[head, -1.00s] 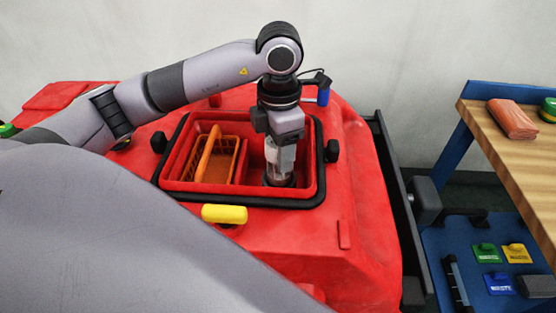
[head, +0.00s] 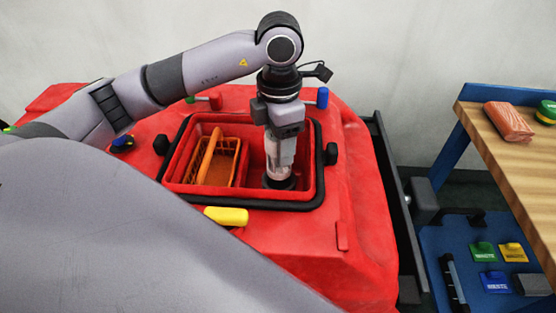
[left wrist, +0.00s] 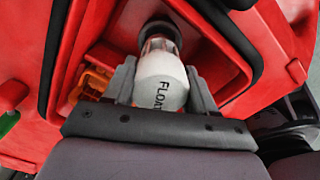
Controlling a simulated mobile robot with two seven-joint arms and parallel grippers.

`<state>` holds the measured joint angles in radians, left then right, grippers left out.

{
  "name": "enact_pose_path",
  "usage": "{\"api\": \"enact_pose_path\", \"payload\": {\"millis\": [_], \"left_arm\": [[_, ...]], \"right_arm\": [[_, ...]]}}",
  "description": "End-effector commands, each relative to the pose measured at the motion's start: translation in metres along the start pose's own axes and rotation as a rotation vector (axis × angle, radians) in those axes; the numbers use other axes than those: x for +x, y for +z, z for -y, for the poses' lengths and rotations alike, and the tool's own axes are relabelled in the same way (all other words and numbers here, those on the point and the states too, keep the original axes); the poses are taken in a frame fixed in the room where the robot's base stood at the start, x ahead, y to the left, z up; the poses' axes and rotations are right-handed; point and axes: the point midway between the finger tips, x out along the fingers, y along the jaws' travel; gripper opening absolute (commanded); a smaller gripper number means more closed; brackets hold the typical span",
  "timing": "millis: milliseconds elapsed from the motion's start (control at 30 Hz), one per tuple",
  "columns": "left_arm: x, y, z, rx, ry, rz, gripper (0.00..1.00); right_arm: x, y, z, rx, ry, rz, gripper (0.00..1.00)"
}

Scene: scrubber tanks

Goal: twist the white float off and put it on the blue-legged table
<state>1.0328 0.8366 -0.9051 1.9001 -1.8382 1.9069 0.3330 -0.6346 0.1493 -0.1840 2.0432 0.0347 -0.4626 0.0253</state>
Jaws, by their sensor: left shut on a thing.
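The white float (head: 281,158), marked FLOAT in the left wrist view (left wrist: 158,84), stands upright in the right part of the red tank opening (head: 255,160). Its lower part looks clear and meets a dark round fitting (head: 279,183) at the bottom. My left gripper (head: 282,140) points down from above and is shut on the float, with one finger on each side in the left wrist view. The blue-legged table (head: 520,150), with a wooden top, is at the right. My right gripper is not in view.
An orange basket (head: 236,150) with a handle sits in the opening, left of the float. The black rim (head: 318,190) surrounds it. A yellow handle (head: 228,216) is in front. The tabletop holds a reddish packet (head: 509,121) and a green item (head: 547,112); its front is clear.

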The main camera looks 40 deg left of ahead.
Motion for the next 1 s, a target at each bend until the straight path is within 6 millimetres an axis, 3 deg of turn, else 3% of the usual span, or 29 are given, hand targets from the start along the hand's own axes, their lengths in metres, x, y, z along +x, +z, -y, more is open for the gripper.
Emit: {"api": "enact_pose_path", "payload": {"millis": [567,933,1000], "left_arm": [[-0.029,0.0,0.0,0.0,0.001,0.001,0.11],[-0.028,0.0,0.0,0.0,0.001,0.001,0.11],[-0.028,0.0,0.0,0.0,0.001,0.001,0.11]], "right_arm": [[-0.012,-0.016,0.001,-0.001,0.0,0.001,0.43],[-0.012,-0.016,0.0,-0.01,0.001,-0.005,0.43],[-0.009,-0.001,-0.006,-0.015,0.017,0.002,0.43]]}}
